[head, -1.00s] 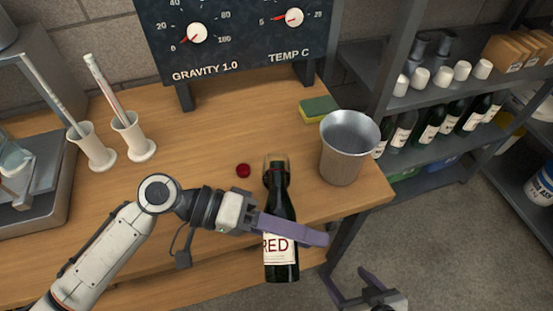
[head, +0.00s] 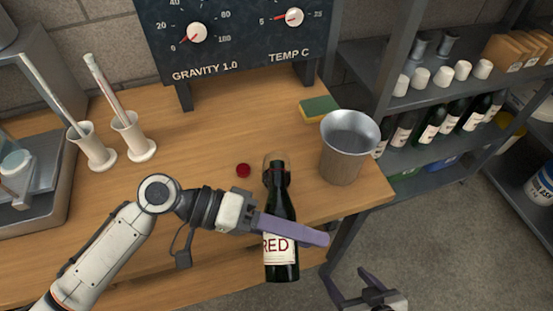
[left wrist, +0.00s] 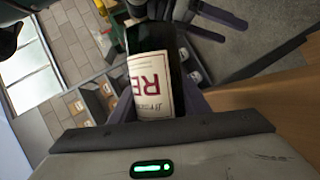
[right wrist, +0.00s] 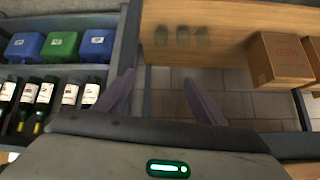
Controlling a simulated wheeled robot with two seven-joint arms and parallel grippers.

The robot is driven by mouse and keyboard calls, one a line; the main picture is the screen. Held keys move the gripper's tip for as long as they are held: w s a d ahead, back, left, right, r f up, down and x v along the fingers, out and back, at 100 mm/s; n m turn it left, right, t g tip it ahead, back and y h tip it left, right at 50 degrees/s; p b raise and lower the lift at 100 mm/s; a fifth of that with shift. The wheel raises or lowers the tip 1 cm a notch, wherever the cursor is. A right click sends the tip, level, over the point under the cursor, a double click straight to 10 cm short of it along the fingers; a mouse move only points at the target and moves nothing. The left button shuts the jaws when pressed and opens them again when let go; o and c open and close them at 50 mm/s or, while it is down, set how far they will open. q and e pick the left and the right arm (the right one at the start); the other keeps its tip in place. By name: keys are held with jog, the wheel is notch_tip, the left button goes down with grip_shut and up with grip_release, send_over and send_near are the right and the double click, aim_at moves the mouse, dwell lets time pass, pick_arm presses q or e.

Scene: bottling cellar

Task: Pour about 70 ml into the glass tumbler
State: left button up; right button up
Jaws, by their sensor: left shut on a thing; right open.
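A dark wine bottle (head: 281,213) with a white "RED" label is held in my left gripper (head: 318,236), whose purple fingers are shut on its body. Its neck points up the picture, in front of the glass tumbler (head: 270,158). The tumbler stands on the bench, partly hidden by the neck; a dark band shows low in it. I cannot tell whether liquid is flowing. The left wrist view shows the bottle (left wrist: 150,85) between the fingers. My right gripper (head: 362,287) is open and empty, off the bench's front right; its fingers also show in the right wrist view (right wrist: 160,95).
A metal bucket (head: 342,160) stands right of the tumbler, with a sponge (head: 319,108) behind it. A small red cap (head: 243,170) lies left of the tumbler. Two white cylinders (head: 132,140) stand further left. A gauge board (head: 235,45) is at the back. Shelves (head: 420,165) of bottles are right.

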pick_arm(q)
jog(key=w+m+t+b, duration=0.1)
jog(key=m+t+b, duration=0.1)
jog(key=m, duration=0.1)
jog(key=w+m+t+b, duration=0.2)
jog(key=b, duration=0.1)
jog(key=w+m+t+b, duration=0.1)
jog(key=w+m+b, duration=0.1)
jog(key=m+b, duration=0.1)
jog(key=shift+w+a+m+t, duration=0.1)
jog(key=shift+w+m+t, duration=0.05)
jog(key=shift+m+t, duration=0.2)
jog(key=shift+w+r+m+t+b, duration=0.15)
jog(key=shift+w+m+t+b, duration=0.15)
jog(key=shift+t+b, duration=0.25)
pick_arm(e)
notch_tip(320, 180, down, 6)
jog(key=w+a, duration=0.1)
jog(key=a, duration=0.1)
jog(key=shift+d, duration=0.1)
dwell(1.5)
